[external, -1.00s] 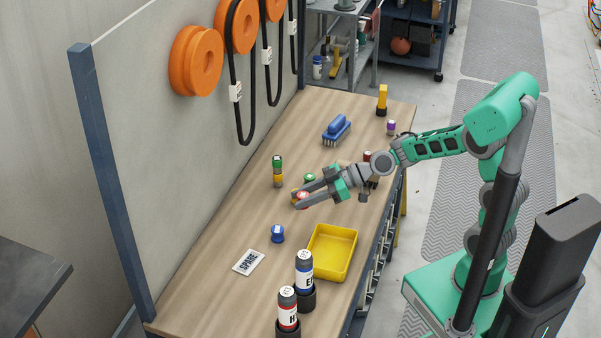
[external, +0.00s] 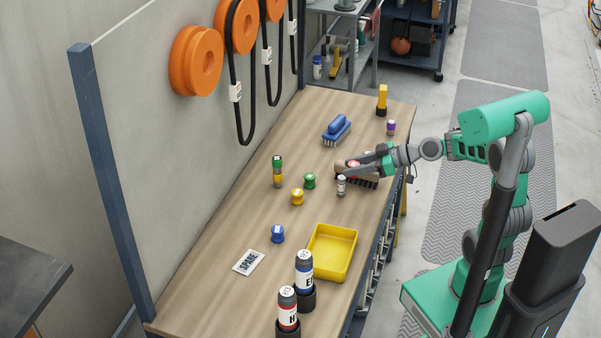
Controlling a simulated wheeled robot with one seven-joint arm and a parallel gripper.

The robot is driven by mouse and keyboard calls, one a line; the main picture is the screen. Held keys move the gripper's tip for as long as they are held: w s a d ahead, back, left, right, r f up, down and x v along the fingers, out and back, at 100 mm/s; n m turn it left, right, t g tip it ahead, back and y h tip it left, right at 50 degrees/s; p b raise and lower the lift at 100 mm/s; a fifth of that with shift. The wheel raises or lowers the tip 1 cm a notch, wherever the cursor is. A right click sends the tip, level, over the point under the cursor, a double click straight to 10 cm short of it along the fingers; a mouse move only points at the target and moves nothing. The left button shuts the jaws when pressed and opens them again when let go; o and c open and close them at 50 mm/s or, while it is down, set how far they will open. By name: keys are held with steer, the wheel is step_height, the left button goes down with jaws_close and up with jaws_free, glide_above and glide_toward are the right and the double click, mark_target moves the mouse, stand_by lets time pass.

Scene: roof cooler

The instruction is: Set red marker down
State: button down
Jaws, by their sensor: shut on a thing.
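My gripper (external: 357,170) is shut on the red marker (external: 353,164), a small red piece with a pale top. It holds the marker over or beside the brown brush with black bristles (external: 368,183). The fingers partly hide both, and I cannot tell whether the marker touches the brush. A yellow marker (external: 297,197), a green marker (external: 310,181) and a blue marker (external: 278,234) stand on the wooden bench (external: 215,285). A green piece (external: 277,161) stands on top of a yellow piece (external: 278,180).
A small white-and-grey bottle (external: 341,186) stands just left of my gripper. A yellow tray (external: 333,277), a SPARE card (external: 248,262) and two dark bottles (external: 304,272) (external: 287,308) are nearer the front. A blue brush (external: 337,128) lies behind. Bare bench lies left of the markers.

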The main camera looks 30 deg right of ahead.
steer(key=w+d+r+m+t+h, duration=0.1)
steer(key=w+d+r+m+t, duration=0.1)
steer(key=w+d+r, duration=0.45)
steer(key=p, duration=0.1)
glide_above(325, 158)
steer(key=shift+h, duration=0.3)
steer(key=f, duration=1.1)
steer(key=shift+s+d+f, duration=0.1)
steer(key=shift+s+d, duration=0.05)
steer(key=shift+s, duration=0.15)
steer(key=shift+w+f, duration=0.2)
steer(key=shift+f, duration=0.1)
step_height(325, 158, down, 3)
steer(key=shift+w+f+p, duration=0.15)
steer(key=shift+f+p, duration=0.05)
steer(key=shift+p, duration=0.15)
steer(key=shift+f+b, duration=0.2)
steer(key=shift+b, duration=0.1)
steer(key=c, duration=1)
jaws_free()
steer(key=shift+r, duration=0.1)
